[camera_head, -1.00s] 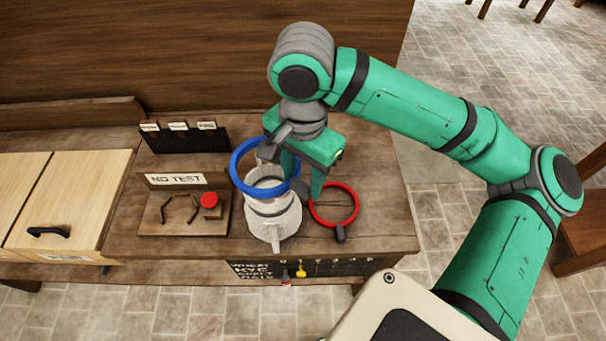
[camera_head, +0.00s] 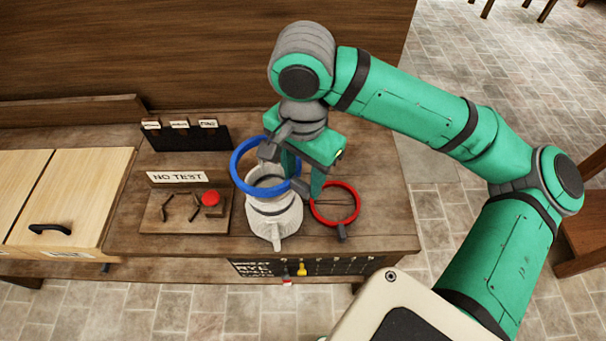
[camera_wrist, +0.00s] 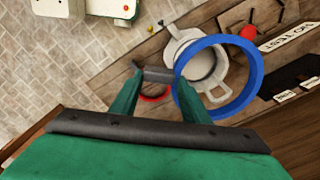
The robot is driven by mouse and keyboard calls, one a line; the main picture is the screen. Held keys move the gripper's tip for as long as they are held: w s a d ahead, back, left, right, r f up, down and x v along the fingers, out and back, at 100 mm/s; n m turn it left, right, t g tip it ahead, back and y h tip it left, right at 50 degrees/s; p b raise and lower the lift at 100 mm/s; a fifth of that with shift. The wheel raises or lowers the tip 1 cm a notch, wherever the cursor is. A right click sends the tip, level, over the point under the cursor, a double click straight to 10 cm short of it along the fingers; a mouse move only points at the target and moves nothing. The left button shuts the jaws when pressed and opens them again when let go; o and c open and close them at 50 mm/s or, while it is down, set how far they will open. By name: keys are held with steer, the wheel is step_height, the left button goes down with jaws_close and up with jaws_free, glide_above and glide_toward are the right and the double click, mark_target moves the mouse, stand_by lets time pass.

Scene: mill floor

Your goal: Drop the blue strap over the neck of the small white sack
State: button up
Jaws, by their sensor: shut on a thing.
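The blue strap (camera_head: 238,183) is a stiff ring, held level by its dark grip block in my gripper (camera_head: 291,172). My gripper is shut on it. The small white sack (camera_head: 275,223) stands on the bench below the ring. In the head view the ring overlaps the sack's upper part; its height above the neck is hard to judge. In the wrist view the blue strap (camera_wrist: 257,72) sits right of the fingers, and the sack (camera_wrist: 186,44) shows partly through and partly outside it, toward the upper left. The fingers hide part of the strap's block.
A red ring (camera_head: 355,202) with a dark block lies on the bench right of the sack. A board with a red button (camera_head: 211,198) and a "NO TEST" sign (camera_head: 177,178) stands left. A dark card rack (camera_head: 190,139) is behind. Pale drawers (camera_head: 70,205) are far left.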

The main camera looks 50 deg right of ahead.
steer(key=shift+f, duration=0.3)
step_height(320, 180, down, 6)
stand_by(1.8)
